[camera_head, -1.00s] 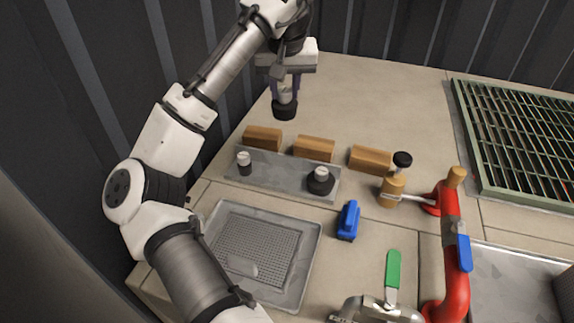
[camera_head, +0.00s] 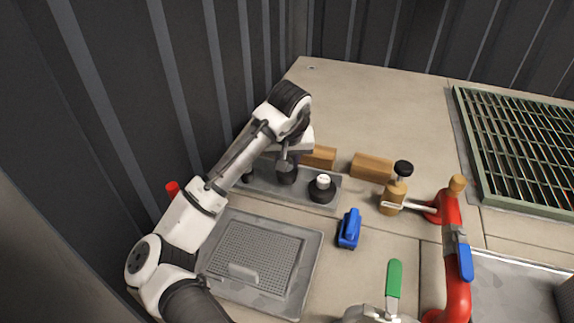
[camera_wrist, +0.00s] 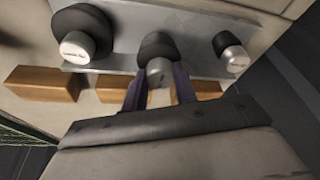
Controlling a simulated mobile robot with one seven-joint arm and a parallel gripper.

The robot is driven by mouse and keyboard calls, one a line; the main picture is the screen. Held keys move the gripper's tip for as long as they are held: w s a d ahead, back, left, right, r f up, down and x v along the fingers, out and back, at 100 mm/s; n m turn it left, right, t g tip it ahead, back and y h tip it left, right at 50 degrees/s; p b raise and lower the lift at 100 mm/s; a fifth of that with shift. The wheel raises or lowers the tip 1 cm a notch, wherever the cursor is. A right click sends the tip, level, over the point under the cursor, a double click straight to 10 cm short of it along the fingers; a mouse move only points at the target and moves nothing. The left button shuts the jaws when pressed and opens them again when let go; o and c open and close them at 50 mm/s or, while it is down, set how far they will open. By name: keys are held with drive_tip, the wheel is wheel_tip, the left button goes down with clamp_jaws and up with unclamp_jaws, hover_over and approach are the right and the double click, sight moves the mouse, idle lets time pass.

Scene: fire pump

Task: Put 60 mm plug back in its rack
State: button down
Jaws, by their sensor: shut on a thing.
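The rack is a grey metal plate (camera_head: 262,190), also in the wrist view (camera_wrist: 195,60). My gripper (camera_head: 287,161) is shut on a dark plug with a pale knob (camera_head: 286,175), taken to be the 60 mm plug. In the wrist view, my gripper's purple fingers (camera_wrist: 158,78) flank the plug's knob (camera_wrist: 159,72). The plug is at the rack's middle, between a larger plug (camera_head: 321,188) and a smaller plug (camera_wrist: 230,52). I cannot tell whether it is seated or just above the plate.
Wooden blocks (camera_head: 371,167) stand behind the rack. A blue-handled item (camera_head: 349,228) and a perforated tray (camera_head: 258,258) lie in front. A brass fitting with a black knob (camera_head: 394,190) and a red pipe (camera_head: 452,225) stand to the right. The back bench is clear.

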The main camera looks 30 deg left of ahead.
drive_tip(key=shift+f, duration=1.15)
drive_tip(key=shift+f, duration=0.1)
drive_tip(key=c, duration=1.1)
unclamp_jaws()
drive_tip(key=v, duration=1.2)
drive_tip(key=shift+b, duration=0.45)
